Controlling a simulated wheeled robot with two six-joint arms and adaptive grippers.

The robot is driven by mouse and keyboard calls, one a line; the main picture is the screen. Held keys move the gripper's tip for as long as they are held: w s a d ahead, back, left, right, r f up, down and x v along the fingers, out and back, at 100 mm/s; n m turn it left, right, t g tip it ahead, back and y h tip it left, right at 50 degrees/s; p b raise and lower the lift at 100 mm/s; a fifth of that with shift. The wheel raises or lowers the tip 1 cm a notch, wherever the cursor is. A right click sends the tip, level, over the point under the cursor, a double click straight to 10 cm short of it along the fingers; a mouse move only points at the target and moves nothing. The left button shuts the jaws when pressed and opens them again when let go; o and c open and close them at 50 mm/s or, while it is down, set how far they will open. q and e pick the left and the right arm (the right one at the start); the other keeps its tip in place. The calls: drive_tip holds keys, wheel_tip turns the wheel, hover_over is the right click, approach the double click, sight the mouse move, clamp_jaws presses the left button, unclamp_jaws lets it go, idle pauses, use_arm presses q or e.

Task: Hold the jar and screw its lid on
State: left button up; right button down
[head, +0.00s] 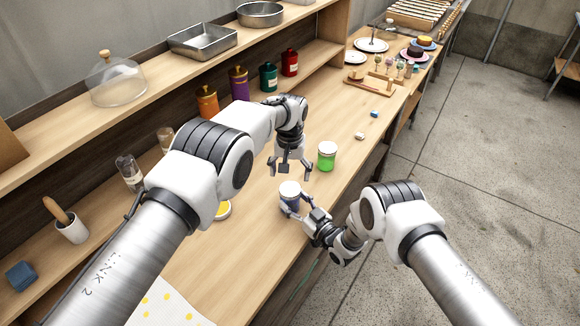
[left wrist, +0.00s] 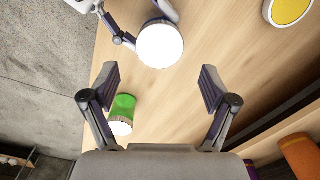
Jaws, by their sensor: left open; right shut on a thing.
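I cannot tell how tightly the lid sits. My right gripper (head: 301,213) is shut on the jar's body from the lower right. My left gripper (head: 290,172) is open and empty, pointing down, just behind and above the jar. In the left wrist view the white lid (left wrist: 160,46) lies just beyond the open fingertips, apart from them, and hides most of the jar.
A green jar with a pale lid (head: 327,156) stands close to my left gripper. A yellow-topped round item (head: 222,211) lies left of the blue jar. Shelves with canisters (head: 239,84) run behind. Two small blocks (head: 374,114) lie farther along the counter, with clear wood between.

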sight(290, 188)
use_arm(q)
wheel_tip(290, 188, down, 6)
drive_tip(key=shift+r, duration=0.1)
drive_tip(key=c, duration=1.2)
drive_tip(key=o, duration=1.3)
drive_tip(key=shift+o, duration=0.2)
wheel_tip(290, 188, up, 12)
